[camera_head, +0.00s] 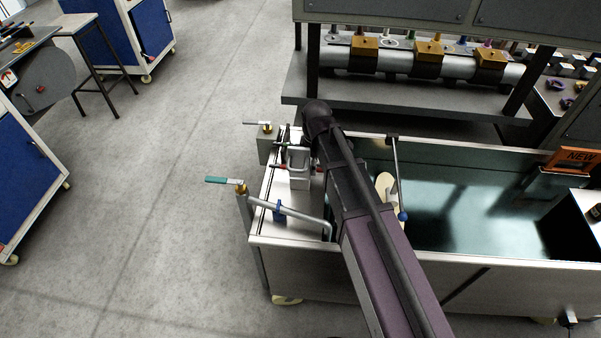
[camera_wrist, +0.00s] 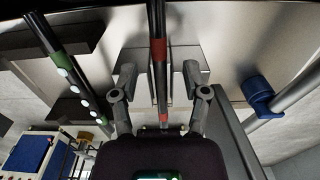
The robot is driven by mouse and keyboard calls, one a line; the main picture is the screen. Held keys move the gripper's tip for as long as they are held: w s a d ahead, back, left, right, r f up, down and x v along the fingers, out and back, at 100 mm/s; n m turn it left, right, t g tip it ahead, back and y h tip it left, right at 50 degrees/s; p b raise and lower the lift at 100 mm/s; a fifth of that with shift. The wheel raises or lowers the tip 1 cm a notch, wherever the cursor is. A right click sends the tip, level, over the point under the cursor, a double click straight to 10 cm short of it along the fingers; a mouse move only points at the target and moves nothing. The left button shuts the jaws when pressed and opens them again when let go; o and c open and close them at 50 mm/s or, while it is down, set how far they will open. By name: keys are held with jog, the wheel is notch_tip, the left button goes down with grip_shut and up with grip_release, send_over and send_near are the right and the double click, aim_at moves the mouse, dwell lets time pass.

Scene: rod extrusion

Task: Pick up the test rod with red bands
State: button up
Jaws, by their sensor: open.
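The test rod with red bands (camera_wrist: 159,80) is a dark rod that runs up the middle of the wrist view, with one red band high up and another lower down. My gripper (camera_wrist: 158,72) is open, with one finger on each side of this rod. A gap shows between the rod and each finger, and I cannot tell the depth. A second dark rod (camera_wrist: 66,72) with green bands and white dots lies to the left in the wrist view.
A pipe with a blue collar (camera_wrist: 258,92) is at right in the wrist view; its blue clamp (camera_head: 279,210) shows in the head view. A teal-handled valve (camera_head: 222,181) stands left of the metal tank (camera_head: 470,268). Open floor (camera_head: 160,200) lies left of the tank.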

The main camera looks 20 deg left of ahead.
jog(key=shift+f+b, duration=0.3)
jog(key=shift+f, duration=0.2)
grip_shut()
dwell(0.3)
